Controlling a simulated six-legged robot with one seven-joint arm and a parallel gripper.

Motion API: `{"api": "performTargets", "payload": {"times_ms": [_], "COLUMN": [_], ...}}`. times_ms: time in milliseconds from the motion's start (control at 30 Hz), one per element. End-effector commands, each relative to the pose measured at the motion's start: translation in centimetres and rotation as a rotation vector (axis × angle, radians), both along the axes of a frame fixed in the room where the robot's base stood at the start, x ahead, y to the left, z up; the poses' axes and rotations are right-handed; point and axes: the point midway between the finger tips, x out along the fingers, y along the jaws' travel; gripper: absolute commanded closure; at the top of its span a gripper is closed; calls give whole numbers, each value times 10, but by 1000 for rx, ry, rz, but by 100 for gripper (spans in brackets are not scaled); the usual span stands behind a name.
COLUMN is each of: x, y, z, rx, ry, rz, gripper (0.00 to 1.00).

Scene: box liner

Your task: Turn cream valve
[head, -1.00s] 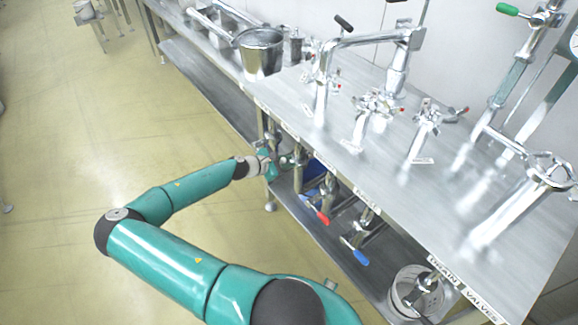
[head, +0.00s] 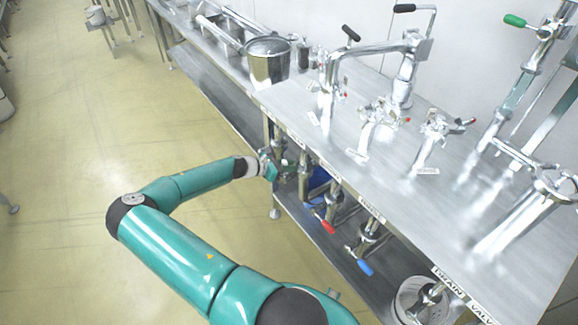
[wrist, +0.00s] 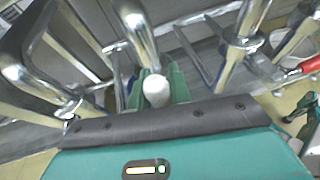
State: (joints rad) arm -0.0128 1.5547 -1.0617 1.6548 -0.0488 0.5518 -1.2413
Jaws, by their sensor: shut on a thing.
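The cream valve's handle (wrist: 156,92) shows its pale rounded end in the wrist view, between the two green fingers of my gripper (wrist: 158,84). The fingers are shut on it. In the head view my gripper (head: 270,165) is under the front edge of the steel table, at the leftmost of the drain valves. The cream handle itself is too small and covered to make out there. The valve's metal pipe runs up behind the handle in the wrist view.
A red-handled valve (head: 325,225) and a blue-handled valve (head: 363,266) hang to the right under the steel table (head: 290,100). A bucket (head: 410,300) stands on the lower shelf.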

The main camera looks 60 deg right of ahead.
Motion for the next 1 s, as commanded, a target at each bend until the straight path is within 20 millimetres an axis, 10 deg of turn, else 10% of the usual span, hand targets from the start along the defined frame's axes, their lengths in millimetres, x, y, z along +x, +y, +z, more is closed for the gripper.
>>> {"api": "performTargets", "payload": {"times_ms": [133,567,1000], "x": [2,7,59], "y": [1,7,73], "z": [-2,3,37], "rx": [3,2,3], "ry": [-1,-1,-4], "rz": [6,4,6], "gripper": [59,59,59]}}
